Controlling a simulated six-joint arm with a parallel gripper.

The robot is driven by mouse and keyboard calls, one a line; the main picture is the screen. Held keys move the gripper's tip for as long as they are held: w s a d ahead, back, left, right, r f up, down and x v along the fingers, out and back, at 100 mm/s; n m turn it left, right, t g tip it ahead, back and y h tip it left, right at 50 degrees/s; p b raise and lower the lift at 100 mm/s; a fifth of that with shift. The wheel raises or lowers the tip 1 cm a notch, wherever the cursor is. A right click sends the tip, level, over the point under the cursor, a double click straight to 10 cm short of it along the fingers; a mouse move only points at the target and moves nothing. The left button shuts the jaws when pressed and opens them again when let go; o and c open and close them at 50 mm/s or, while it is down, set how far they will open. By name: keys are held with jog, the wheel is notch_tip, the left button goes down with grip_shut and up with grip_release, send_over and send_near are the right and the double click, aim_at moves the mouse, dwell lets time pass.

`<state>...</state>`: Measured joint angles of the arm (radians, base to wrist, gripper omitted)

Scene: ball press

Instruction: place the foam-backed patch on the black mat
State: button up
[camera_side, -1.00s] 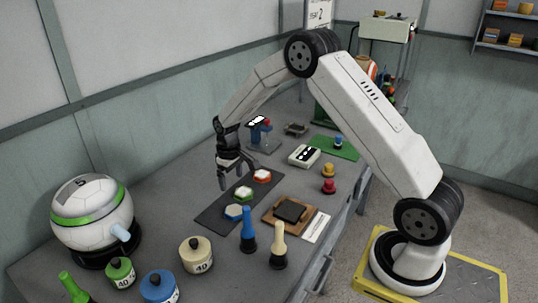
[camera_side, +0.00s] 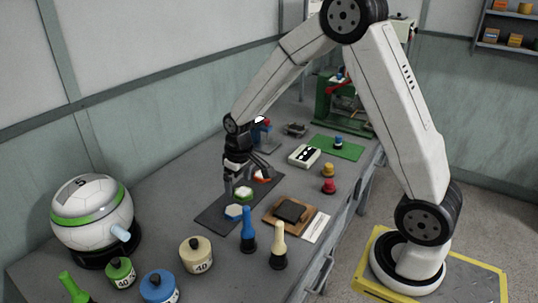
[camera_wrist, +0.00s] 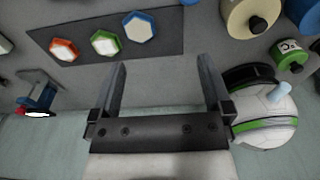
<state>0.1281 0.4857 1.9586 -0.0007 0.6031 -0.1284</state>
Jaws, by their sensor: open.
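A black mat (camera_side: 213,215) lies on the grey table in the side view and shows in the wrist view too (camera_wrist: 168,44). Three white-topped hexagonal patches lie on it in a row: blue-rimmed (camera_side: 234,211), green-rimmed (camera_side: 243,192) and orange-rimmed (camera_side: 262,176). The wrist view shows the blue (camera_wrist: 139,27), green (camera_wrist: 104,42) and orange (camera_wrist: 64,49) ones flat and apart. I cannot tell which is foam-backed. My gripper (camera_side: 248,180) is open over the mat, partly covering the orange patch. In the wrist view my gripper (camera_wrist: 162,62) has nothing between its fingers.
A wooden board with a dark pad (camera_side: 290,211) lies right of the mat. Blue (camera_side: 248,232) and cream (camera_side: 279,245) handled tools stand in front, near several weights. A big ball (camera_side: 92,215) stands at the left. A white box (camera_side: 304,156) and green mat (camera_side: 337,147) lie behind.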

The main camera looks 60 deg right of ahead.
jog(key=s+a+r, duration=0.1)
jog(key=s+a, duration=0.1)
jog(key=s, duration=0.5)
jog(key=s+a+r+t, duration=0.1)
jog(key=s+a, duration=0.2)
jog(key=s, duration=0.4)
jog(key=shift+s+a+r+t, duration=0.25)
jog(key=shift+s+r+t, duration=0.05)
jog(key=shift+s+r, duration=0.1)
